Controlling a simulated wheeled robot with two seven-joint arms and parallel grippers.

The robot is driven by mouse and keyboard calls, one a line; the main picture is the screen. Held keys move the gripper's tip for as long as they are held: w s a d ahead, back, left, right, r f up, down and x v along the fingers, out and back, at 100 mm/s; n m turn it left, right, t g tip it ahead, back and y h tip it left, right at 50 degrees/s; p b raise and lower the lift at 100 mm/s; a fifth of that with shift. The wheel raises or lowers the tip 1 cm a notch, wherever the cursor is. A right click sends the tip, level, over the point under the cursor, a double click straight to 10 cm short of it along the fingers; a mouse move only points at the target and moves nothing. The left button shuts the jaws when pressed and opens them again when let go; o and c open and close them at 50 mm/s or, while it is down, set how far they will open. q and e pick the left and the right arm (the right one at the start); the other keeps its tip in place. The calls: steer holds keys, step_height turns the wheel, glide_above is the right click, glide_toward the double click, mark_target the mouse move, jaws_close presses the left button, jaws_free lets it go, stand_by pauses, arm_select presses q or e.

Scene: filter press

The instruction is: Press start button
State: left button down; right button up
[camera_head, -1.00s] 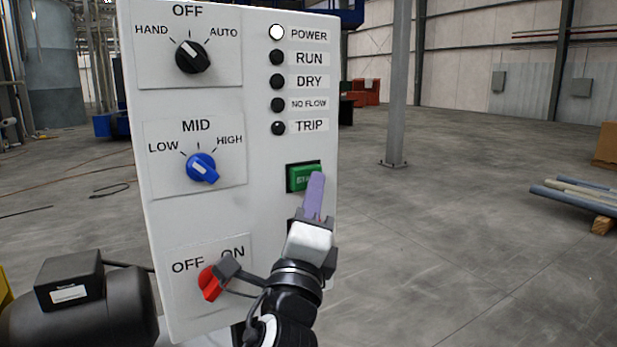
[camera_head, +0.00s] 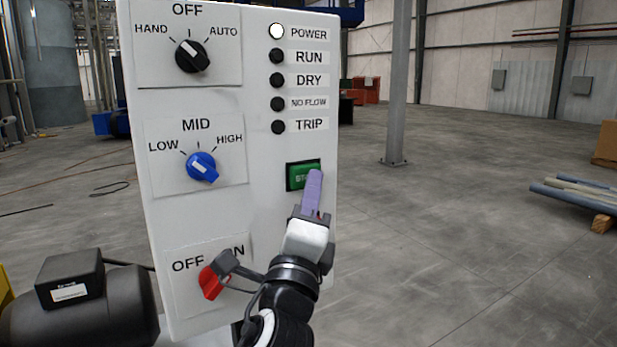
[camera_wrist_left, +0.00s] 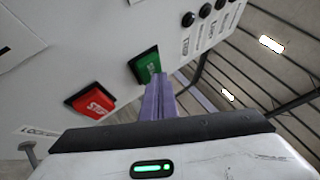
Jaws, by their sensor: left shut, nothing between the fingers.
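The green start button (camera_head: 302,175) is on the right side of the white control panel, below the TRIP lamp. My left gripper (camera_head: 314,176) is shut and empty, its purple fingers pointing up at the button and covering its lower right part. In the left wrist view, the fingertips (camera_wrist_left: 160,77) are at the lower edge of the green button (camera_wrist_left: 146,65). I cannot tell whether they touch it. The red stop button (camera_wrist_left: 93,103) shows in the wrist view and is hidden behind my gripper in the head view. My right gripper is not in view.
The white panel (camera_head: 230,225) also carries a black knob (camera_head: 192,56), a blue knob (camera_head: 201,167) and a red knob (camera_head: 211,283) close to my left wrist. The POWER lamp (camera_head: 276,31) is white; the other lamps are dark. Open floor lies right of the panel.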

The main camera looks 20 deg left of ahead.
arm_select(q)
steer(key=shift+w+a, duration=0.2)
steer(key=shift+a, duration=0.05)
stand_by(0.5)
steer(key=shift+s+d, duration=0.7)
steer(key=shift+d, duration=0.1)
steer(key=shift+d, duration=0.1)
steer(key=s+d, duration=0.1)
steer(key=d, duration=0.1)
steer(key=s+d, duration=0.1)
steer(key=s, duration=0.1)
steer(key=shift+d, duration=0.4)
stand_by(0.4)
